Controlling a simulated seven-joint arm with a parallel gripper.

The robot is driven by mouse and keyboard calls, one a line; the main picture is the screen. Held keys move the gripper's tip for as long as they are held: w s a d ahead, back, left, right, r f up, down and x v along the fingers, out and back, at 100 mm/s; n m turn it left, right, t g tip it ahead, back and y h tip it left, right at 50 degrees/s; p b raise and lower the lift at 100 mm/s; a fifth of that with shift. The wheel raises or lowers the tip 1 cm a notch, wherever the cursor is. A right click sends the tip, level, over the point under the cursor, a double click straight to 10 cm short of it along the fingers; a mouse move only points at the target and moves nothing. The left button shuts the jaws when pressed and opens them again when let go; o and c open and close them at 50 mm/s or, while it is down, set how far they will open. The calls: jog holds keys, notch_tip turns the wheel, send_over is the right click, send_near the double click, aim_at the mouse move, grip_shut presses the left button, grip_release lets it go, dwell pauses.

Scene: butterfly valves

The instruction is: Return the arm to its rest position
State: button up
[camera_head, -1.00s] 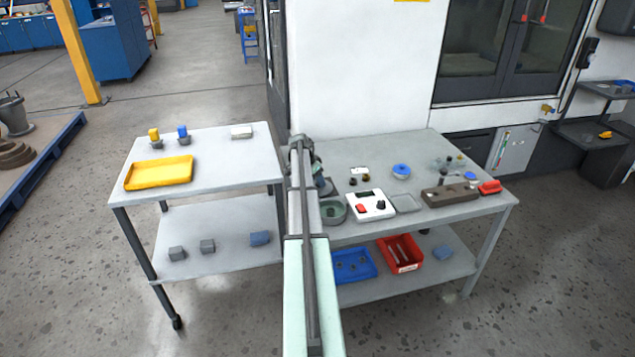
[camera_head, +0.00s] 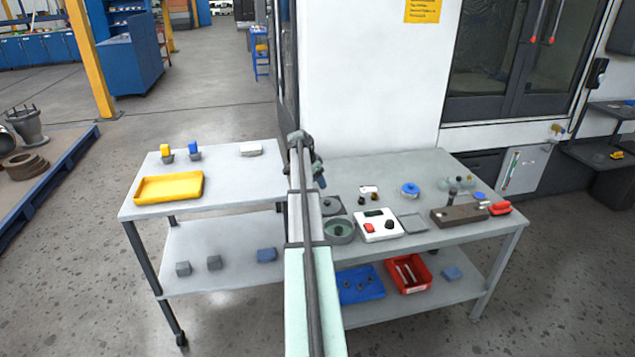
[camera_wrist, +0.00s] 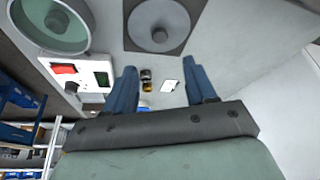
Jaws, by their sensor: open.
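My gripper shows in the wrist view (camera_wrist: 163,90) with its two blue fingers wide apart and nothing between them. In the head view my arm reaches forward along the middle of the picture, and its end (camera_head: 318,175) is over the left part of the right-hand table (camera_head: 440,170). The fingers are too small there to make out well. In the wrist view a small white piece (camera_wrist: 169,86) and small dark and brass parts (camera_wrist: 146,80) lie on the table beyond the fingers, apart from them.
A round green-grey dish (camera_head: 338,229), a white box with a red button (camera_head: 378,224) and a brown block (camera_head: 460,214) stand on the table. A cart with a yellow tray (camera_head: 169,187) is at left. A white machine wall (camera_head: 365,80) rises behind. Blue and red bins (camera_head: 407,273) are below.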

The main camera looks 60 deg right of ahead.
dwell(0.3)
jog(key=s+a+f+n+g+y, duration=0.1)
jog(key=a+n, duration=0.2)
jog(key=a, duration=0.5)
jog(key=s+a+f+n+y, duration=0.1)
jog(key=s+a+n, duration=0.1)
jog(key=a, duration=0.5)
jog(key=a+f+n+g+y, duration=0.1)
jog(key=a+f+n, duration=0.3)
jog(key=a+f, duration=1.15)
jog(key=a+f+n+y, duration=0.1)
jog(key=a+f+n, duration=0.4)
jog(key=a+f, duration=1.05)
jog(key=s+a+f+n, duration=0.1)
jog(key=s+a+f, duration=0.1)
jog(key=s+a, duration=0.35)
jog(key=s+a+f+n+g, duration=0.1)
jog(key=s+a+f+n, duration=0.1)
jog(key=a, duration=0.6)
jog(key=s+a+f+n, duration=0.1)
jog(key=s+a+f, duration=0.15)
jog(key=a, duration=0.45)
jog(key=s+a+f+n+g, duration=0.1)
jog(key=s+a+n, duration=0.1)
jog(key=s+a, duration=0.3)
jog(key=s+a+f+n+g, duration=0.1)
jog(key=s+a, duration=0.4)
jog(key=s, duration=0.6)
jog(key=shift+s+f+n, duration=0.35)
jog(key=shift+n, duration=0.35)
